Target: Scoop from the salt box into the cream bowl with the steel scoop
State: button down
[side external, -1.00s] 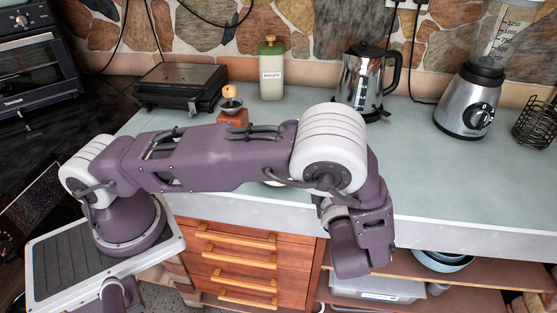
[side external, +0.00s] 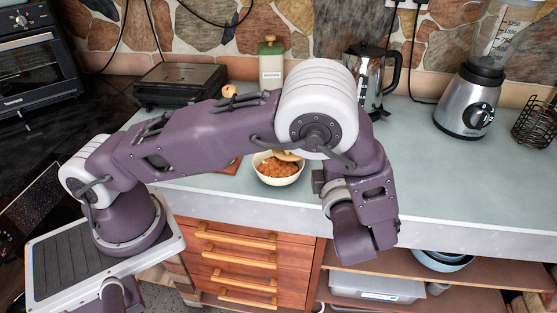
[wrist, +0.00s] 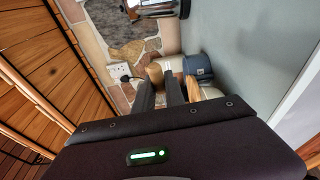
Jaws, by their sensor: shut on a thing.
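The cream bowl (side external: 297,176) stands on the counter in the side view and holds orange-brown contents. A tan wooden piece (side external: 287,155), probably part of the steel scoop, shows at the bowl's back rim; the scoop's metal end is not visible. In the wrist view, my gripper (wrist: 163,88) is shut on a tan handle (wrist: 155,72), which I take as the scoop's. In the side view my arm hides the fingers. A reddish-brown wooden edge (side external: 233,166), perhaps the salt box, shows left of the bowl, mostly behind my arm; its contents are hidden.
A grill (side external: 178,84), a green-capped cream canister (side external: 271,68), a steel kettle (side external: 367,65) and a blender (side external: 468,104) stand along the stone wall. A wire basket (side external: 537,121) is at far right.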

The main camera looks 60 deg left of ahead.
jog(key=r+n, duration=0.1)
jog(key=r, duration=0.1)
jog(key=a+r+n+h, duration=0.1)
jog(key=r+n, duration=0.1)
jog(key=s+r+n+h, duration=0.1)
jog(key=r, duration=0.1)
jog(key=shift+a+r+n, duration=0.1)
jog(key=shift+a+n, duration=0.15)
jog(key=shift+n, duration=0.05)
jog(key=shift+s+a+r+n+h, duration=0.4)
jog(key=shift+a+r+n, duration=0.1)
jog(key=shift+r+n, duration=0.1)
jog(key=shift+s+a+r+n+h, duration=0.3)
jog(key=shift+a+r+n+h, duration=0.15)
jog(key=shift+n, duration=0.15)
jog(key=s+a+n+h, duration=0.1)
jog(key=a+n, duration=0.1)
jog(key=s+a+r+n+t+h, duration=0.1)
jog(key=s+a+n, duration=0.1)
jog(key=a, duration=0.1)
jog(key=s+a+n+h, duration=0.1)
jog(key=a, duration=0.1)
jog(key=shift+s+a+r+n+h, duration=0.15)
jog(key=shift+s+r+n+h, duration=0.05)
jog(key=shift+s+n+h, duration=0.2)
jog(key=shift+s+a+t, duration=0.1)
jog(key=shift+t, duration=0.2)
